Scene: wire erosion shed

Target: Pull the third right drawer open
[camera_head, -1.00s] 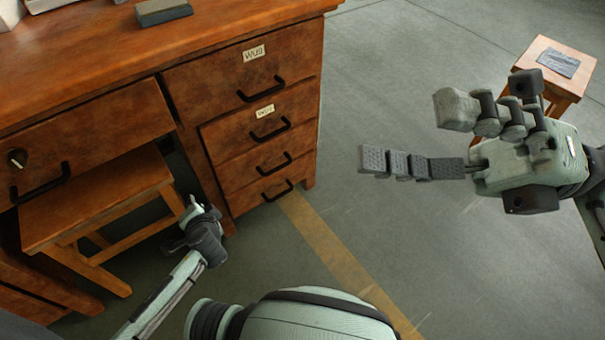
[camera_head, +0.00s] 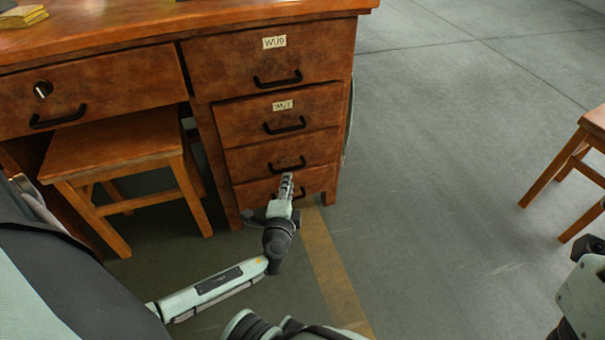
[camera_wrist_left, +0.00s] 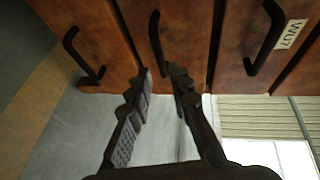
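The desk's right-hand column has a stack of drawers. The third right drawer (camera_head: 318,147) looks closed, with a black bar handle (camera_head: 287,164); this handle also shows in the middle of the left wrist view (camera_wrist_left: 155,38). My left gripper (camera_head: 287,180) is just below that handle in the head view, in front of the bottom drawer. In the left wrist view my left gripper (camera_wrist_left: 160,74) has its fingers apart, tips near the handle's end. Contact cannot be told. My right gripper (camera_head: 588,248) is only partly in view at the right edge, its fingers mostly cut off.
The bottom drawer's handle (camera_wrist_left: 80,52) and the second drawer's handle (camera_wrist_left: 264,40) lie on either side of the third's. A wooden stool (camera_head: 110,155) stands under the desk at left. Another stool (camera_head: 590,140) stands at right. The floor between is clear.

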